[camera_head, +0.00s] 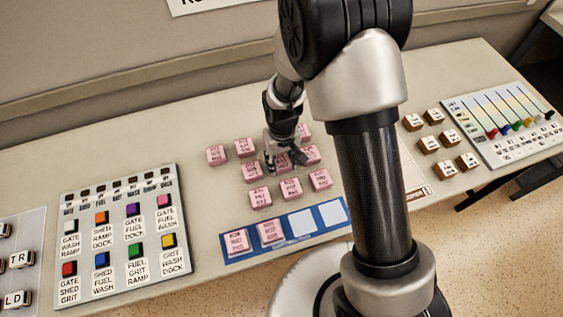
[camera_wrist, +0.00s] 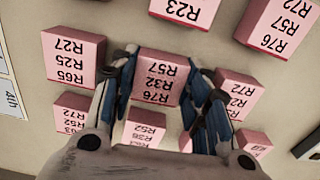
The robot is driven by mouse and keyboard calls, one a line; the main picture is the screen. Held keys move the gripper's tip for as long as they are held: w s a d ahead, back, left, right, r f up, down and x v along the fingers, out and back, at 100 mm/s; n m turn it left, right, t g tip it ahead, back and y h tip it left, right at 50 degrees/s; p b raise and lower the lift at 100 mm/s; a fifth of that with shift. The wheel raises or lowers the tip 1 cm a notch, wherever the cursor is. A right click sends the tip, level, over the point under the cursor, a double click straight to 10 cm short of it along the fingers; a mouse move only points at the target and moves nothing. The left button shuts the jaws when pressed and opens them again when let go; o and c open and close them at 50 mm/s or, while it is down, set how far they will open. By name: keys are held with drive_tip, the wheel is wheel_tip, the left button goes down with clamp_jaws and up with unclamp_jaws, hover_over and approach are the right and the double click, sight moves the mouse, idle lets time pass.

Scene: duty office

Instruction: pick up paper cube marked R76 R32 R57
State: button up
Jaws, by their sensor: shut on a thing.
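The pink paper cube marked R76 R32 R57 (camera_wrist: 158,78) is between my fingers in the wrist view, its printed face toward the camera and upside down. My gripper (camera_wrist: 163,88) is shut on it, one blue-grey finger at each side. In the head view my gripper (camera_head: 284,158) points down among the pink cubes on the table, and its fingers hide most of the cube there. I cannot tell whether the cube is clear of the table.
Other pink cubes stand close around, such as one marked R65 R25 R27 (camera_wrist: 73,57). A blue strip (camera_head: 287,232) in front holds two pink cubes and two empty white squares. A button panel (camera_head: 124,238) lies left; brown cubes (camera_head: 447,139) and a slider panel (camera_head: 506,122) lie right.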

drive_tip(key=c, duration=0.4)
